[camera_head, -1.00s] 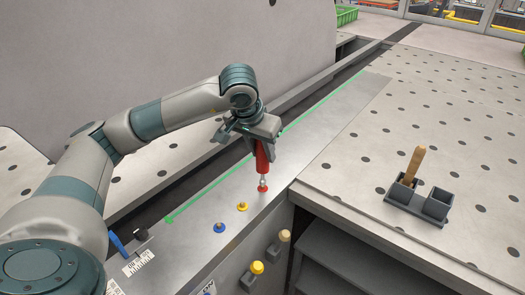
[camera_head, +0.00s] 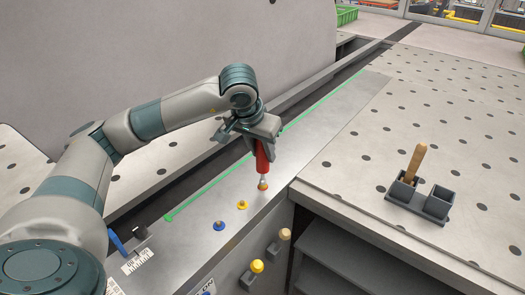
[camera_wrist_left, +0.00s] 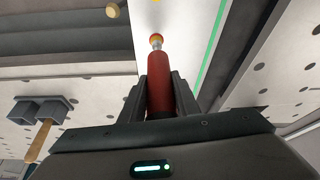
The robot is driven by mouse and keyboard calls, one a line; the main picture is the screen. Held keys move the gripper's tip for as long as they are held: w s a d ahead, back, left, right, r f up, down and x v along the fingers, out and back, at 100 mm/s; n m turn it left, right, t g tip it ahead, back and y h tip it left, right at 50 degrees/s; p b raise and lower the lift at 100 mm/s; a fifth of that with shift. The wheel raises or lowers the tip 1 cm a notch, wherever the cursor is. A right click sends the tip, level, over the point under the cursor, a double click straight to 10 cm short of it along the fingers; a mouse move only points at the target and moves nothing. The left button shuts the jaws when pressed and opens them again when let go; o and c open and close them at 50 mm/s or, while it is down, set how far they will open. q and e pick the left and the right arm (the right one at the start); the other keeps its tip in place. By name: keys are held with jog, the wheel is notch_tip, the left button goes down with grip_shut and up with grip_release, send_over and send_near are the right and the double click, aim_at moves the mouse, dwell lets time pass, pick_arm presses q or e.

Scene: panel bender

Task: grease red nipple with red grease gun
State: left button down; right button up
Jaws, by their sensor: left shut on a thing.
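My left gripper (camera_head: 262,140) is shut on the red grease gun (camera_head: 262,158) and holds it upright, nozzle down. The gun also shows in the left wrist view (camera_wrist_left: 159,85) between the two fingers. Its silver nozzle tip meets the nipple (camera_head: 263,186) on the metal strip; I see no gap between them. My right gripper is not in view.
A yellow-knobbed tool (camera_head: 257,267) and a beige-knobbed tool (camera_head: 284,234) sit in holders on the front face. A grey double holder (camera_head: 437,207) with a wooden handle (camera_head: 415,162) stands on the perforated table. A green line (camera_head: 307,115) runs along the strip.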

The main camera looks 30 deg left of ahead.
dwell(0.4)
pick_arm(q)
jog(key=shift+r+p, duration=1.5)
jog(key=shift+r, duration=2)
